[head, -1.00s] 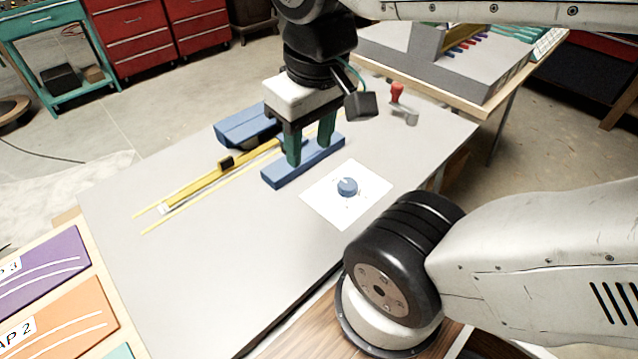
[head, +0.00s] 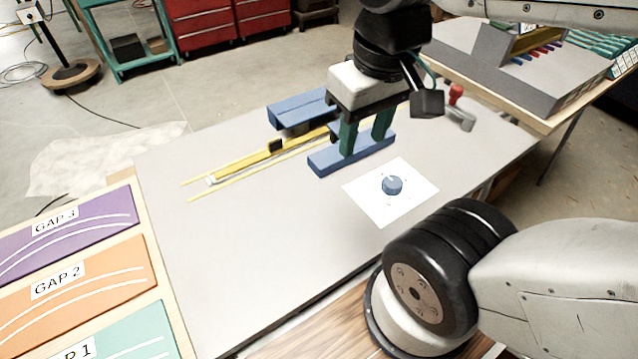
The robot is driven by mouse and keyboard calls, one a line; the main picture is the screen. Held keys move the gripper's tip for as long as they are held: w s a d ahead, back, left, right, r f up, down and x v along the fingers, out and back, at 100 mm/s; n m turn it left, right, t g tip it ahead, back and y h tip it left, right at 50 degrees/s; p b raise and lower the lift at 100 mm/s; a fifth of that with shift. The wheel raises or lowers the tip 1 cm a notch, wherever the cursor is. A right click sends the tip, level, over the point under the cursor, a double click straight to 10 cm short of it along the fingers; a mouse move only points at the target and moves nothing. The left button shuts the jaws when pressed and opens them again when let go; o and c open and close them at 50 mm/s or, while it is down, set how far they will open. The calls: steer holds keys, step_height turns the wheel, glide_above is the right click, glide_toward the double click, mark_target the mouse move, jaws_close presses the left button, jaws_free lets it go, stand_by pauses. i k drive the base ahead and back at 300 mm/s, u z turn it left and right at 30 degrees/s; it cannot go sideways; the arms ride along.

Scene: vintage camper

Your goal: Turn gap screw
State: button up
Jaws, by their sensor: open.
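A round blue knob (head: 392,185), likely the gap screw, sits on a white card (head: 405,208) with small marks around it, on the grey table (head: 250,250). My gripper (head: 366,150) points down behind and left of the knob, its green fingers apart. The fingertips are at a long blue bar (head: 325,163); I cannot tell whether they touch it. The knob is clear of the fingers. A yellow strip (head: 245,158) with a black block (head: 275,146) runs left from behind the bar, and a second blue piece (head: 300,108) lies behind it.
A red-handled clamp (head: 456,95) stands at the table's right rear. Coloured panels marked GAP 3 (head: 60,230), GAP 2 (head: 80,290) and GAP 1 (head: 125,345) lie at left. The table's front left is free. A grey block with coloured pieces (head: 530,65) stands behind right.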

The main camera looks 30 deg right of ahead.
mark_target(392, 185)
steer(key=k, duration=1.3)
steer(key=u, duration=0.4)
steer(key=i, duration=0.75)
steer(key=u, duration=0.05)
